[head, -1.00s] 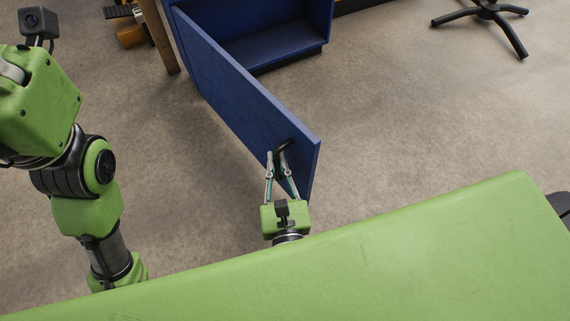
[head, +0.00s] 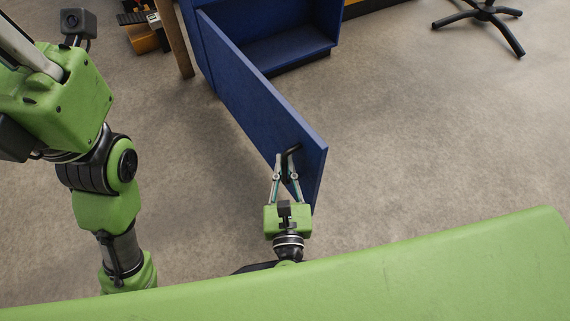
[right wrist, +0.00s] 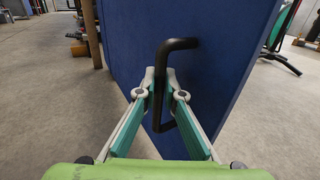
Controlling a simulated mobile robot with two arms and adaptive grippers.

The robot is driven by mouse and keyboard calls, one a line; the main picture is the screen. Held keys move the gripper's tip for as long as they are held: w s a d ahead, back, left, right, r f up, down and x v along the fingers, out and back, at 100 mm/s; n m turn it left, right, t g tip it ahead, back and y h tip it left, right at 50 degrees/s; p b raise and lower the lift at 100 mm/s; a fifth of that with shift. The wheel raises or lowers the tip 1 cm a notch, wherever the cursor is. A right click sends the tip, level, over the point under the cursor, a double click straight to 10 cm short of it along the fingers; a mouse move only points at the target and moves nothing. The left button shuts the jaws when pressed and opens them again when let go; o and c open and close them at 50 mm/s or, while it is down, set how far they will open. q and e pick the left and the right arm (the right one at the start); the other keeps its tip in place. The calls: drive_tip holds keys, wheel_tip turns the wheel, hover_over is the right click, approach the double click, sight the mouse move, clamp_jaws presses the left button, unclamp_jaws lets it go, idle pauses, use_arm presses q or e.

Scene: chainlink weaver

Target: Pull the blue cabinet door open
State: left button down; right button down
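The blue cabinet door (head: 255,107) stands swung out from the blue cabinet (head: 288,48), whose interior and floor panel show behind it. The door's black bar handle (head: 293,150) is near its free edge. My right gripper (head: 285,174) is at the handle. In the right wrist view its fingertips (right wrist: 160,80) close in from both sides on the upright bar of the handle (right wrist: 181,43), with the blue door face (right wrist: 215,70) just behind. My left arm comes in at the left, away from the door; its fingers are not shown.
A wooden post (head: 172,38) stands left of the cabinet, with an orange and black object (head: 141,32) beyond it. A black star-shaped stand base (head: 484,17) is at the top right. The grey floor (head: 420,120) right of the door is clear.

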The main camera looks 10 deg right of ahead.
drive_tip(key=c, duration=2.2)
unclamp_jaws()
drive_tip(key=shift+w+a, duration=0.15)
drive_tip(key=shift+o, duration=0.2)
drive_tip(key=s+a, duration=0.1)
drive_tip(key=s, duration=1.1)
drive_tip(key=shift+a, duration=0.3)
